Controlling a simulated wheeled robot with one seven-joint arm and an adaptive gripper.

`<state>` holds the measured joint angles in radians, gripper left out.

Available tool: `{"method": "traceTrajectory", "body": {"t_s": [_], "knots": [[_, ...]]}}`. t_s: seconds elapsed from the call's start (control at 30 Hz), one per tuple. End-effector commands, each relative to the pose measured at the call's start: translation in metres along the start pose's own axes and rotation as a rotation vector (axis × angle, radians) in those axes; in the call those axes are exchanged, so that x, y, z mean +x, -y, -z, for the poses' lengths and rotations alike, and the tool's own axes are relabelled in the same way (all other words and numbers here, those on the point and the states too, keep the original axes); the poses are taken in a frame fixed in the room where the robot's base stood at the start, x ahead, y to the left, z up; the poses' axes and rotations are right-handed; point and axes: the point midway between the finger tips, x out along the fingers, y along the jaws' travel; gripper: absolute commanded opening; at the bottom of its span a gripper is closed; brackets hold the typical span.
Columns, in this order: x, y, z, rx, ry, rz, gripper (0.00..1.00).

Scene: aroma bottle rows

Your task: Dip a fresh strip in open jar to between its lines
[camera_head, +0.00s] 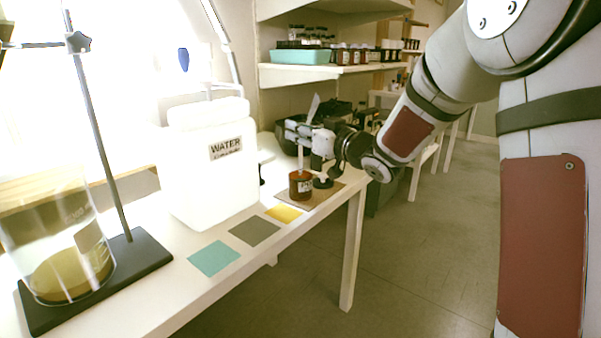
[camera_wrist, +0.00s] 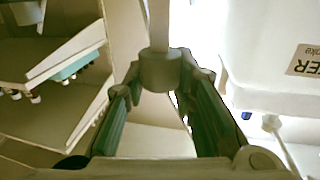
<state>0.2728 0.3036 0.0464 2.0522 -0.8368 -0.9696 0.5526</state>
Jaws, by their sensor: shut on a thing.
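The open jar (camera_head: 300,187) is amber-brown with a pale label and stands on a tan mat (camera_head: 325,194) near the bench's far end. My gripper (camera_head: 301,139) is directly above it. In the wrist view my gripper (camera_wrist: 160,85) is shut on a grey cylindrical holder (camera_wrist: 160,70), from which a white strip (camera_wrist: 158,22) extends. In the head view the white strip (camera_head: 300,157) hangs roughly upright down to the jar's mouth. I cannot tell whether its tip is inside, and its lines are too small to see.
A black cap-like piece (camera_head: 323,182) sits right of the jar. A large white water container (camera_head: 212,170) stands to the left. Yellow (camera_head: 284,214), grey (camera_head: 254,231) and teal (camera_head: 213,258) squares lie along the bench front. A glass beaker (camera_head: 62,240) and stand are nearer. Shelves (camera_head: 330,73) hold bottles behind.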

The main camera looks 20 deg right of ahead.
Motion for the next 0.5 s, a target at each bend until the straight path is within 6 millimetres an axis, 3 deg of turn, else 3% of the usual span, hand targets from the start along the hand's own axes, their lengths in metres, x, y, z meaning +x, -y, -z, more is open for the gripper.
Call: {"method": "traceTrajectory", "body": {"t_s": [0.5], "knots": [[0.0000,0.0000,-0.0073,0.001,0.000,0.000,0.07]]}}
